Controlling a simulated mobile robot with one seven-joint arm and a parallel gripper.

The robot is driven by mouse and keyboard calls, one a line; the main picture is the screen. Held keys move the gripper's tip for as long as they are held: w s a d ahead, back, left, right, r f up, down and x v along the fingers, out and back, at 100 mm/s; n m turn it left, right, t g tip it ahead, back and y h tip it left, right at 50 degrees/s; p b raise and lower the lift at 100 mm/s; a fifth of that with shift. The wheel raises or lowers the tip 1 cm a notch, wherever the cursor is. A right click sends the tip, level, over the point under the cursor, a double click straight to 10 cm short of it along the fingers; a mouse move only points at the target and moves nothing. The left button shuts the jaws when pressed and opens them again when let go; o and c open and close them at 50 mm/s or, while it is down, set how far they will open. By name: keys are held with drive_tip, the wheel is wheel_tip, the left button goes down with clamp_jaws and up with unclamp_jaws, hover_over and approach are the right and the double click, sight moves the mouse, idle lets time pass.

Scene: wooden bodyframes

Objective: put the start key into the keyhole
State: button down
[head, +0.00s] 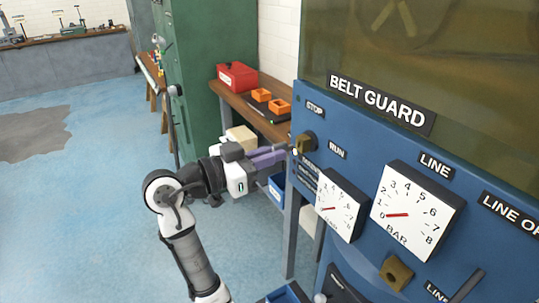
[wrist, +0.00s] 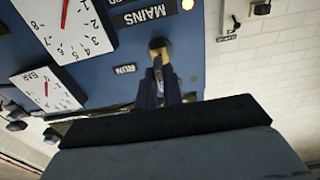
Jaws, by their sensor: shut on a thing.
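The blue control panel (head: 375,150) stands at the right in the head view, and it fills the upper left of the wrist view (wrist: 120,70). My gripper (head: 286,152) reaches the panel's left edge at this fitting. In the wrist view my gripper (wrist: 158,78) is shut on a small, thin start key (wrist: 157,62), which lines up with the fitting. I cannot tell whether its tip is inside.
Two white dials (head: 417,212) project from the panel right of my gripper. A wooden bench (head: 240,101) with a red box (head: 237,77) and orange trays stands behind, next to a green cabinet (head: 200,80). The blue floor (head: 100,200) at left is clear.

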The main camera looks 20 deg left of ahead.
drive_tip(key=shift+b+x, duration=0.5)
drive_tip(key=shift+x, duration=0.95)
idle(0.5)
drive_tip(key=c, duration=1.5)
unclamp_jaws()
drive_tip(key=shift+o, duration=0.2)
drive_tip(key=b+v, duration=0.3)
drive_tip(key=v, duration=1)
drive_tip(key=shift+s+a, duration=0.25)
drive_tip(key=shift+s, duration=0.05)
drive_tip(key=shift+w, duration=0.1)
